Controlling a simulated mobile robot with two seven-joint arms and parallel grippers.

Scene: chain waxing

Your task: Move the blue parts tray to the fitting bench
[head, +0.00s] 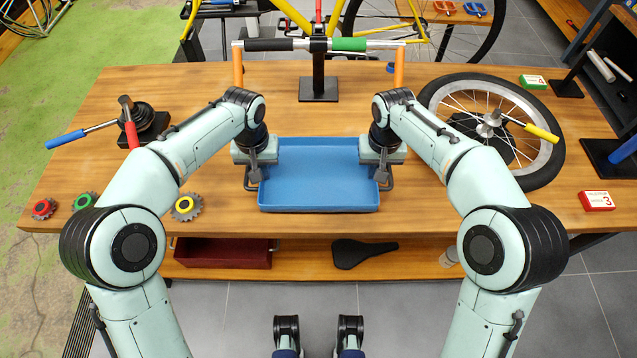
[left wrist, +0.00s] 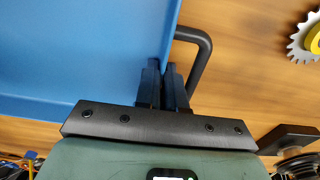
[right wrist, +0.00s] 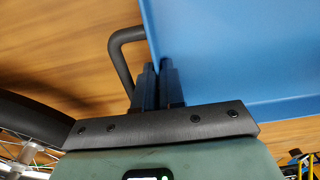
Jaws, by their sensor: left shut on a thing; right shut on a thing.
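The blue parts tray (head: 318,180) is empty and sits at the front middle of a wooden bench; I cannot tell whether it rests on the top or is just above it. It has a dark handle at each side. My left gripper (head: 254,182) is shut on the left handle (left wrist: 201,50), close against the tray wall (left wrist: 90,50). My right gripper (head: 382,182) is shut on the right handle (right wrist: 118,55), close against the other tray wall (right wrist: 220,50). The fingers hide part of each handle.
A spoked wheel (head: 545,155) lies right of the tray. Cogs (head: 186,207) and a blue-handled tool (head: 65,139) lie left. A stand (head: 318,88) holds a handlebar (head: 268,45) behind. A red bin (head: 222,253) and saddle (head: 365,252) sit on the shelf below.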

